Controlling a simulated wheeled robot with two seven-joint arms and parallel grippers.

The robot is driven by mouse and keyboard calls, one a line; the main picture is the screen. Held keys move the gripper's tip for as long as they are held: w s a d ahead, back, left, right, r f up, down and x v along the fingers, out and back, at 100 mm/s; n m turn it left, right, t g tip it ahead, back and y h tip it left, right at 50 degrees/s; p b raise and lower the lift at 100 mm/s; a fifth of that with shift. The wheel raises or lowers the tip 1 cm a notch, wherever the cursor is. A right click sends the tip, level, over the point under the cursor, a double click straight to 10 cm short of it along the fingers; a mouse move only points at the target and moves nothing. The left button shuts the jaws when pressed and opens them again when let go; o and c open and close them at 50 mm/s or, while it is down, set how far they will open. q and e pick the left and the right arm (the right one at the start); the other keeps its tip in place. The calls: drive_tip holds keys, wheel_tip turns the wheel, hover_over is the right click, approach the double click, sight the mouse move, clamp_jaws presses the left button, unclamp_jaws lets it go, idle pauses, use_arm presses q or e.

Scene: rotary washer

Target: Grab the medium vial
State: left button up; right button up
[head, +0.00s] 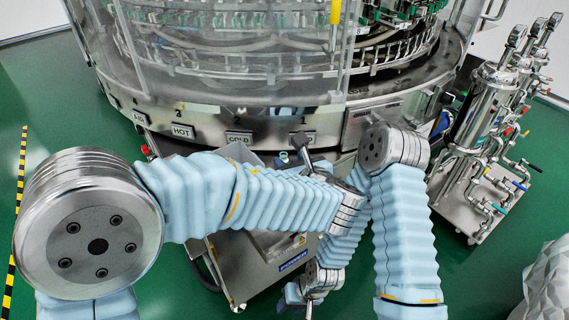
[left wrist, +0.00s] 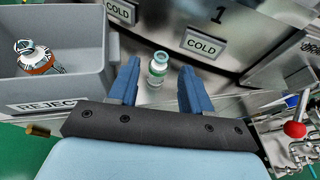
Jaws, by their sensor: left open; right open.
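A small clear glass vial with a pale green-white cap (left wrist: 157,70) stands upright on the metal surface in the left wrist view. My left gripper (left wrist: 160,68) is open, with one blue finger on each side of the vial. The vial shows in the gap between the fingers, a little beyond them; contact cannot be told. My right gripper (head: 303,298) is low, near the bottom edge, open and partly hidden.
A grey REJECT bin (left wrist: 55,92) is left of the vial, with an orange-banded container (left wrist: 38,60) inside. COLD signs (left wrist: 203,44) are on the panel behind. A red knob (left wrist: 294,130) is at right. The rotary washer (head: 240,85) fills the back.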

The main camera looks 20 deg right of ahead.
sight(285, 156)
use_arm(q)
drive_tip(key=x, duration=0.6)
drive_tip(key=shift+w+d+f+p, duration=0.1)
drive_tip(key=shift+w+f+p, duration=0.2)
drive_tip(key=shift+p, duration=0.1)
drive_tip(key=shift+s, duration=0.1)
clamp_jaws()
